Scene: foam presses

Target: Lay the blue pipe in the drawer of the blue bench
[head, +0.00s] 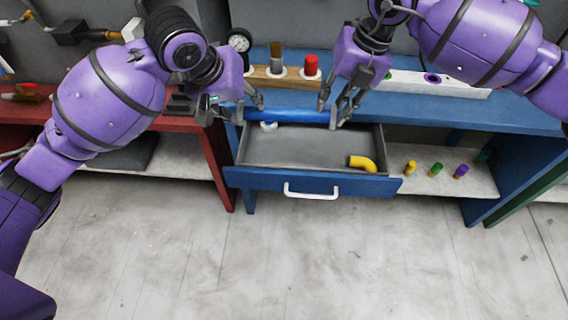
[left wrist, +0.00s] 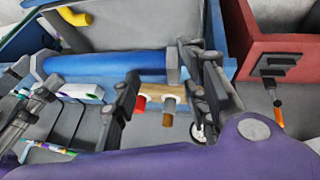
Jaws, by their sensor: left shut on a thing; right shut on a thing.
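The blue pipe (head: 290,114) is held level above the back of the open drawer (head: 380,142) of the blue bench (head: 460,117). My left gripper (head: 246,112) is shut on the pipe's left end. My right gripper (head: 332,112) is shut on its right end. In the left wrist view the pipe (left wrist: 105,65) spans between both grippers, with my left gripper (left wrist: 180,75) at one end. The drawer is pulled out, with a white handle (head: 311,191) on its front. Inside lie a yellow elbow (head: 362,162) and a small white piece (head: 268,125).
A wooden block with cylinders (head: 276,74) and a gauge (head: 239,40) stand behind the pipe on the bench. A white strip with holes (head: 450,84) lies to the right. A lower shelf (head: 430,185) holds several small coloured pegs. A red bench (head: 205,160) adjoins on the left.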

